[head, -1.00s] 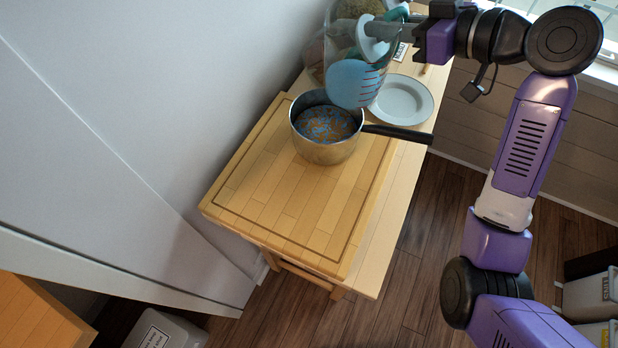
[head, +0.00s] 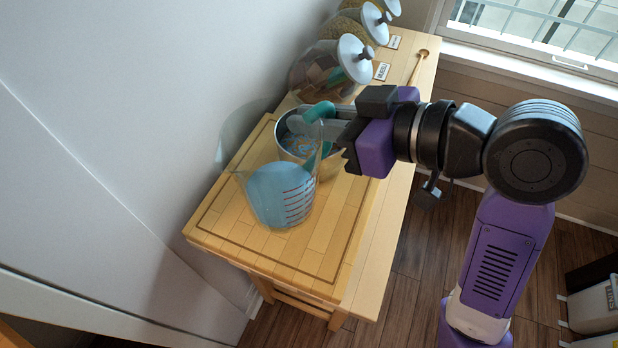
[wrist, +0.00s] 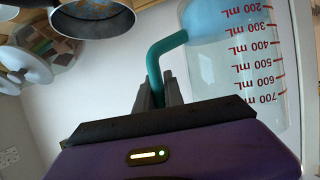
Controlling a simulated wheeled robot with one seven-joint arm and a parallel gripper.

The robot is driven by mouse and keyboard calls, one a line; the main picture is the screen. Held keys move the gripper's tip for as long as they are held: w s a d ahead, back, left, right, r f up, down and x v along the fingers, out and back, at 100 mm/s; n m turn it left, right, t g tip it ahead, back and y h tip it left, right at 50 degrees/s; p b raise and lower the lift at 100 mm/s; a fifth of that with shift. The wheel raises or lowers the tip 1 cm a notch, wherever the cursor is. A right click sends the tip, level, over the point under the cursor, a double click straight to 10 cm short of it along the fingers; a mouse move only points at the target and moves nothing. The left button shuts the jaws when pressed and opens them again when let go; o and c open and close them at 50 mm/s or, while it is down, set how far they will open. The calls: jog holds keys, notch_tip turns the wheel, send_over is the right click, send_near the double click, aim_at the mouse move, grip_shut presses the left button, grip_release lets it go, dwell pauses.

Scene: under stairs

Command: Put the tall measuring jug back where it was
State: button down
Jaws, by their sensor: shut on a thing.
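The tall measuring jug (head: 280,192) is clear, with red marks, a teal handle and blue contents at the bottom. My gripper (head: 326,128) is shut on its handle. In the head view the jug is over the cutting board, in front of the pot, and looks slightly tilted. I cannot tell whether its base touches the board. In the wrist view the jug (wrist: 235,60) is at the right, its teal handle (wrist: 160,62) between my fingers (wrist: 158,92).
The steel pot (head: 330,165) stands behind the jug, partly hidden by it and my gripper. Several lidded glass jars (head: 325,75) line the wall at the back. A wooden spoon (head: 417,66) lies at the far right. The board's (head: 240,235) front part is clear.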

notch_tip(320, 180, down, 13)
jog(key=shift+r, duration=0.15)
dwell(0.4)
jog(key=c, duration=1.9)
grip_release()
jog(key=shift+f+b, duration=0.25)
jog(key=shift+b, duration=0.05)
jog(key=shift+o, duration=0.9)
jog(key=shift+r, duration=0.1)
jog(key=shift+r, duration=0.15)
jog(key=b+v, duration=0.1)
jog(key=v, duration=1.1)
